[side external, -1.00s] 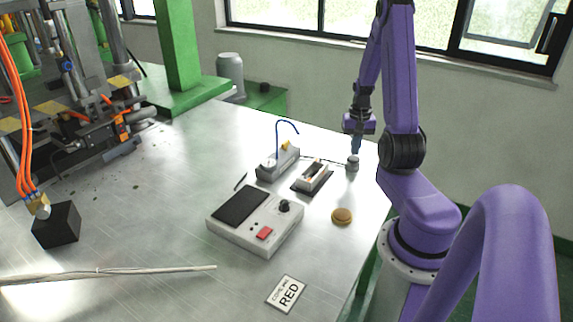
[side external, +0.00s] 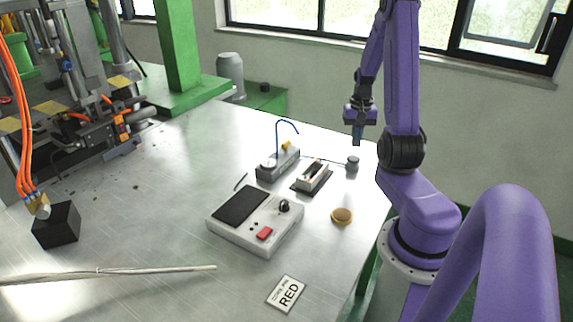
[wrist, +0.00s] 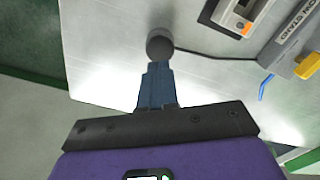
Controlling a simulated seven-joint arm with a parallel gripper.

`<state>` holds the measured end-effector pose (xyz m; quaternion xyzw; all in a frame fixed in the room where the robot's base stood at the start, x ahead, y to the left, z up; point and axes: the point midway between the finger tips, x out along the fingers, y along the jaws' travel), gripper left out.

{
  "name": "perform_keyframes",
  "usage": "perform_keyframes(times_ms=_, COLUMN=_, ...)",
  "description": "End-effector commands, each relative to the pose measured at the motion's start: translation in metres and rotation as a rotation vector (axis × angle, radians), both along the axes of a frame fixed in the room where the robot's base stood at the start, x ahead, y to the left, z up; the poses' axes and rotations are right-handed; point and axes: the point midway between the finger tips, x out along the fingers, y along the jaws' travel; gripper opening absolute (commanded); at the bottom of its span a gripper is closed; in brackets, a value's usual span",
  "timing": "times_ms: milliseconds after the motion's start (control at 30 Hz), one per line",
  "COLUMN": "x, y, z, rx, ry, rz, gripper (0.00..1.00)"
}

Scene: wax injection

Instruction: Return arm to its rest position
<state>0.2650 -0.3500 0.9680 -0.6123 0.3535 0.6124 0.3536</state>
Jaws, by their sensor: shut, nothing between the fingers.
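My purple arm stands at the right of the side external view. My gripper (side external: 358,138) hangs at the far right edge of the metal table (side external: 150,215), with its blue fingers pointing down. The fingers are together with nothing held. A small grey round knob (side external: 352,163) sits on the table just below the fingertips, with a gap between them. In the wrist view the blue fingers (wrist: 155,72) are closed together, and the knob (wrist: 160,46) shows just beyond their tips.
Machinery (side external: 75,90) stands at the left. Air above the table's right side is clear.

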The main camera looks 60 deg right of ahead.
Motion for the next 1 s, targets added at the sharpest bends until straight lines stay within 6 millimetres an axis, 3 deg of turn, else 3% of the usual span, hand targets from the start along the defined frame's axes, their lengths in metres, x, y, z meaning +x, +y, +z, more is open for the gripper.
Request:
perform_keyframes(times_ms=200, x=0.007, y=0.006, z=0.002, rx=-0.002, ry=-0.001, rz=0.031, gripper=0.0)
perform_keyframes(times_ms=367, x=0.034, y=0.037, z=0.013, rx=-0.005, ry=-0.004, rz=0.172, gripper=0.0)
perform_keyframes(times_ms=500, x=0.061, y=0.08, z=0.025, rx=-0.007, ry=-0.006, rz=0.352, gripper=0.0)
perform_keyframes(times_ms=700, x=0.081, y=0.146, z=0.041, rx=-0.007, ry=-0.009, rz=0.607, gripper=0.0)
perform_keyframes(times_ms=1000, x=0.078, y=0.245, z=0.063, rx=-0.008, ry=-0.015, rz=0.989, gripper=0.0)
